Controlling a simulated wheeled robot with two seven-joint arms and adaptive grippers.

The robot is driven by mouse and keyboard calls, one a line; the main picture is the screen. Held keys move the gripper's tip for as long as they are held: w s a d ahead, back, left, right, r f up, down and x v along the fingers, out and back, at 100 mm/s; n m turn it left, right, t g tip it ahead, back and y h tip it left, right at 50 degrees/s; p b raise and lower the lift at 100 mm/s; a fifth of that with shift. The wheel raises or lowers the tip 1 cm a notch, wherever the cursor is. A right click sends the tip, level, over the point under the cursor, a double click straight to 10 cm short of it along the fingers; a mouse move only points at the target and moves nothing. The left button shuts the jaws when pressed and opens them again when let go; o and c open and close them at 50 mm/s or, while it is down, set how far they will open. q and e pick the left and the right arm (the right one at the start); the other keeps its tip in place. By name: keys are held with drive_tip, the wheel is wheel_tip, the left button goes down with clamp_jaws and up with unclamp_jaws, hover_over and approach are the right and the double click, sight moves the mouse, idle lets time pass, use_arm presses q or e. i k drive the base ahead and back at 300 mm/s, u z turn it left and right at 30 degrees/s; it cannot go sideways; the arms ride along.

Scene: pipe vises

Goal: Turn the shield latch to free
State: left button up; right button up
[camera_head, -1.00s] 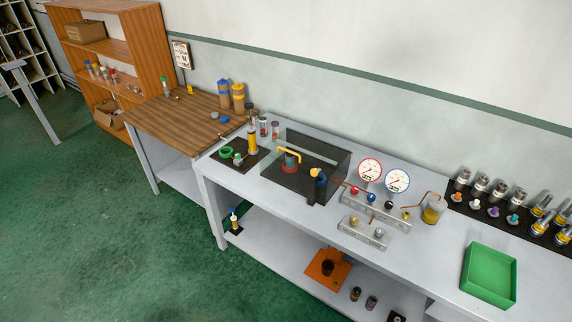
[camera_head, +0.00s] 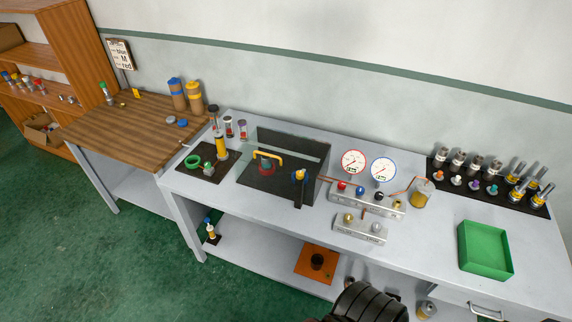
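The shield is a see-through dark-tinted box (camera_head: 262,140) on the grey bench, with a yellow handle (camera_head: 267,157) over a red, round part (camera_head: 265,168) inside or behind it. At the shield's front right corner stands a dark post with a yellow-orange knob (camera_head: 299,175), which looks like the latch. Its exact turn position is too small to tell. A black ribbed part of mine shows at the bottom edge, right of centre, well below the shield. No gripper fingers are visible, and nothing of mine touches the shield or latch.
Left is a dark mat (camera_head: 206,168) with a green ring and a yellow cylinder. A wooden table (camera_head: 140,130) adjoins the bench.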

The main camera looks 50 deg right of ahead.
sight(300, 173)
drive_tip(key=z, duration=0.4)
drive_tip(key=i, duration=0.55)
drive_tip(key=z, duration=0.65)
